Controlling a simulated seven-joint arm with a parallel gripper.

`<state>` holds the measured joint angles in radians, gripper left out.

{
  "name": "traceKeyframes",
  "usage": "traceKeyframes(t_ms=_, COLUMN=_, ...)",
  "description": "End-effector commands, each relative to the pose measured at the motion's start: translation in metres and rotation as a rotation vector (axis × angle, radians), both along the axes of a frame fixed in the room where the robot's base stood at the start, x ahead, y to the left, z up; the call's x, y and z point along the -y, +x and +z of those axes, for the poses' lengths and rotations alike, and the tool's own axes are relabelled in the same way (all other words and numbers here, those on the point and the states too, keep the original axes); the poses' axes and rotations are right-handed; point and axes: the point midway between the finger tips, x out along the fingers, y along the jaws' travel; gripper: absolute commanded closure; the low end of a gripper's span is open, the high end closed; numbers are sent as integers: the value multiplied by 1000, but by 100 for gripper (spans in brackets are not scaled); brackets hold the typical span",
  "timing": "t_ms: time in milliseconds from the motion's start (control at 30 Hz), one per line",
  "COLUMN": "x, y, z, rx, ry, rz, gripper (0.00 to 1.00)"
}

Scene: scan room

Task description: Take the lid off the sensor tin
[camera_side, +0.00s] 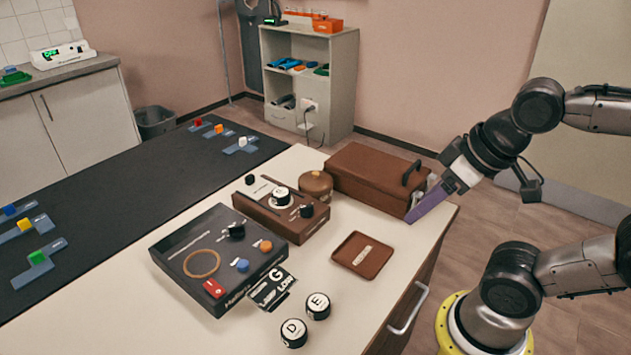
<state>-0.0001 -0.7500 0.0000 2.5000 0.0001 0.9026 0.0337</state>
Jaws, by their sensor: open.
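A small round brown tin (315,186) stands on the white worktop, between the brown control box and the larger brown case. A small knob shows on its top, and its lid appears to be on. My gripper (428,201) is at the right end of the brown case, to the right of the tin and apart from it. It is open; a purple, flat part shows at its tip. The gap between its fingers is hard to see from this side, and I cannot tell whether it touches the case.
The brown case (362,180) with a black handle stands between tin and gripper. A brown square tray (347,263) lies in front. A brown control box (264,222), a dark panel box (177,262) and two round pieces marked D (294,333) and E (318,306) are nearby.

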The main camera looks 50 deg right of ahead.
Motion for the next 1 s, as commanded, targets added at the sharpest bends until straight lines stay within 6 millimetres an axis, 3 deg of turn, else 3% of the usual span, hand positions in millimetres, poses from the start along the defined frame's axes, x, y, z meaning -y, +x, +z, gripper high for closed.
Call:
traceKeyframes(t_ms=133, x=1, y=-2, z=7, rx=-11, ry=60, rz=-122, gripper=41)
traceKeyframes(t_ms=367, x=8, y=35, z=68, rx=7, ry=191, rz=-422, gripper=41)
traceKeyframes(t_ms=533, x=19, y=84, z=107, rx=-19, ry=272, rz=-663, gripper=41)
traceKeyframes(t_ms=700, x=37, y=147, z=131, rx=-53, ry=332, rz=-913, gripper=41)
traceKeyframes(t_ms=867, x=59, y=208, z=132, rx=-83, ry=365, rz=-1119, gripper=41)
traceKeyframes(t_ms=1000, x=82, y=258, z=117, rx=-113, ry=373, rz=-1273, gripper=41)
